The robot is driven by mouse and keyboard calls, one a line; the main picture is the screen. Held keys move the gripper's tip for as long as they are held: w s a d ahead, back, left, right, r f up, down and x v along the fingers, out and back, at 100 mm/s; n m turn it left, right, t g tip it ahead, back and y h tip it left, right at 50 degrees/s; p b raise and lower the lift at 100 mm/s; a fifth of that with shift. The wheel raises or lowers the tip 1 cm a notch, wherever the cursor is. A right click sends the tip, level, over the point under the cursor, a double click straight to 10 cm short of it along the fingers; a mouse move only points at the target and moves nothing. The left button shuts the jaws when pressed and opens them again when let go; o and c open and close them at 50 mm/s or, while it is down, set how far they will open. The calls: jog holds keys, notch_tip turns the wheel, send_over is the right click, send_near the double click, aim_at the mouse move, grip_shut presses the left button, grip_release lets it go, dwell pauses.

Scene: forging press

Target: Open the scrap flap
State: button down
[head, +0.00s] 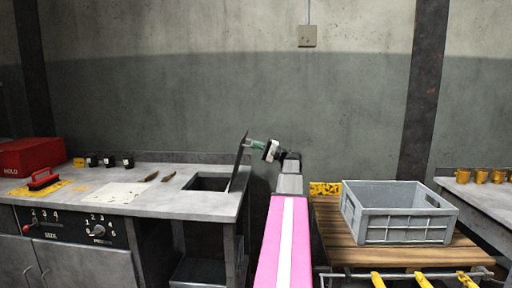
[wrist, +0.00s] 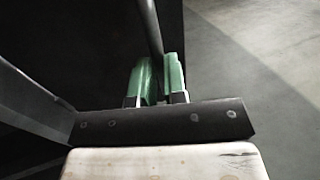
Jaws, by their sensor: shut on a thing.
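The scrap flap (head: 238,160) is a thin dark panel that stands up steeply, tilted slightly, at the right edge of a dark rectangular opening (head: 207,184) in the grey bench top. My gripper (head: 255,145) is at the right side of the flap, near its upper part. In the wrist view the green fingers of my gripper (wrist: 159,80) are shut on a dark round bar, the flap handle (wrist: 151,28). The inside of the opening is too dark to make out.
The bench (head: 150,200) carries a red box (head: 30,155), a red-handled tool (head: 43,180), a pale sheet (head: 108,194) and small dark pieces. A grey crate (head: 402,230) stands on a wooden pallet at the right. A wall (head: 230,90) is behind.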

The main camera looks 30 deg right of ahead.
jog(key=shift+a+f, duration=0.15)
jog(key=shift+f, duration=0.1)
jog(key=c, duration=1.2)
grip_release()
jog(key=shift+w+r, duration=0.1)
jog(key=shift+o, duration=0.2)
jog(key=v, duration=1.1)
